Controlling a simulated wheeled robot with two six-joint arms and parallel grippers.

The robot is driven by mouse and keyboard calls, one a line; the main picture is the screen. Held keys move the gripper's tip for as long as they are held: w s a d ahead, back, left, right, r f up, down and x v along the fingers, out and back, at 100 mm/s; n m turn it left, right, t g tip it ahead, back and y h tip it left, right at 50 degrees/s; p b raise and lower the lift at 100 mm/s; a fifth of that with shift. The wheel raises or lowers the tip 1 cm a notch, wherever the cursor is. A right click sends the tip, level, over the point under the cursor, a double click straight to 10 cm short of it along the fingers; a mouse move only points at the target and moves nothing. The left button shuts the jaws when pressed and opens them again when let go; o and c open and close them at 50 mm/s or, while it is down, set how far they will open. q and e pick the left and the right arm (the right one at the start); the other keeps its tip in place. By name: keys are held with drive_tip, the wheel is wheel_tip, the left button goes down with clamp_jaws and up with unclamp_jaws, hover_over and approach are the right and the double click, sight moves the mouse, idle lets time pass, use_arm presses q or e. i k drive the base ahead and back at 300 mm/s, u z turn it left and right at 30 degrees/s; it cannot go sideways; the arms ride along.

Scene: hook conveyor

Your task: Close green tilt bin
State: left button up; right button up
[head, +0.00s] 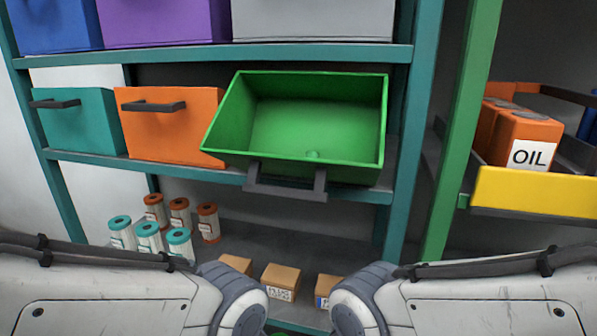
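The green tilt bin (311,127) is on the middle shelf, tipped forward and open, so its inside shows. It looks empty apart from a small round bump on its inner surface. Its dark handle (285,188) hangs at the bin's front lower edge, in front of the shelf edge. Both of my arms reach in from the lower left and lower right below the bin, and their joints come close together at the bottom middle. Neither gripper shows in the head view. Nothing of mine is seen touching the bin or its handle.
A closed orange bin (172,128) and a teal bin (80,125) stand left of it. The teal shelf upright (409,130) is close on its right. Below are several filter cartridges (150,236) and small cardboard boxes (281,280). Orange oil cans (524,140) stand behind a yellow ledge (535,190).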

sight(266, 122)
drive_tip(key=k, duration=1)
drive_tip(key=z, duration=0.25)
drive_tip(key=i, duration=0.35)
drive_tip(key=z, duration=0.2)
